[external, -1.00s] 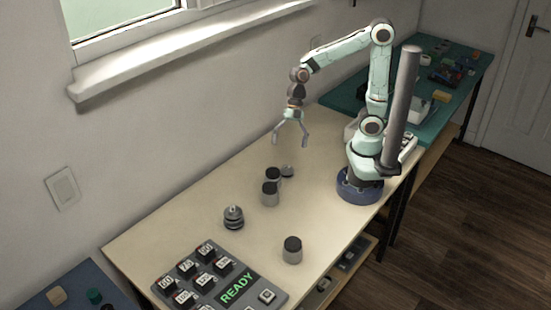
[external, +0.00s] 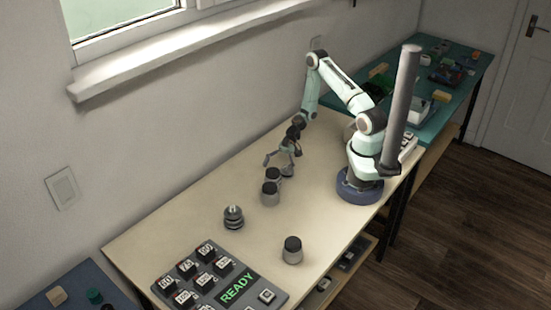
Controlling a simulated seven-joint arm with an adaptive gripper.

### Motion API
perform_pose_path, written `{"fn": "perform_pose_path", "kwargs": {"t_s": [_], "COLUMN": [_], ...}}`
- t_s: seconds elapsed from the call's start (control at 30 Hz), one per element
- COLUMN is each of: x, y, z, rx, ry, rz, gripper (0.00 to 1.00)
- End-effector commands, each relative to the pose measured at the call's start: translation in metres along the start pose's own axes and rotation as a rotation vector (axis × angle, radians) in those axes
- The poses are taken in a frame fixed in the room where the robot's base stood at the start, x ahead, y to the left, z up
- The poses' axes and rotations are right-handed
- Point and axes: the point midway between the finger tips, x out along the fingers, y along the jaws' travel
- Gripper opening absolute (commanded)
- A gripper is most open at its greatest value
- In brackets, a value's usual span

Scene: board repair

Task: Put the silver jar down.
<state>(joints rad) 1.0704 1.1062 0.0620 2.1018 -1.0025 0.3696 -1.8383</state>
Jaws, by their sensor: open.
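Three silver-grey jars with black lids stand upright on the pale table: a rear jar (external: 273,176), a middle jar (external: 270,196) and a front jar (external: 292,254). I cannot tell which one is the silver jar. A small low grey item (external: 288,171) sits just right of the rear jar, partly hidden by my gripper. My gripper (external: 282,160) is open, low over the table, behind the rear jar and close to the grey item. Whether it touches either is too small to tell. Nothing shows held in it.
A stacked grey weight-like piece (external: 233,217) stands left of the middle jar. A keypad panel reading READY (external: 238,288) lies at the table's front. The pale table (external: 190,225) has free room left and right of the jars. A wall stands behind it.

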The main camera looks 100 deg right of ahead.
Motion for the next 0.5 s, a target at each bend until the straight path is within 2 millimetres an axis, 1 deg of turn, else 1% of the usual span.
{"fn": "perform_pose_path", "kwargs": {"t_s": [0.03, 0.1, 0.2, 0.3, 0.5], "x": [0.009, 0.018, 0.028, 0.032, 0.032], "y": [-0.001, -0.001, -0.001, 0.0, 0.0], "z": [0.0, 0.0, 0.0, 0.0, 0.0], "rx": [0.001, 0.001, 0.0, 0.0, 0.0], "ry": [0.0, 0.0, -0.001, -0.002, -0.003], "rz": [-0.005, -0.004, -0.003, -0.001, -0.001], "gripper": [0.86, 0.86, 0.86, 0.86, 0.86]}}
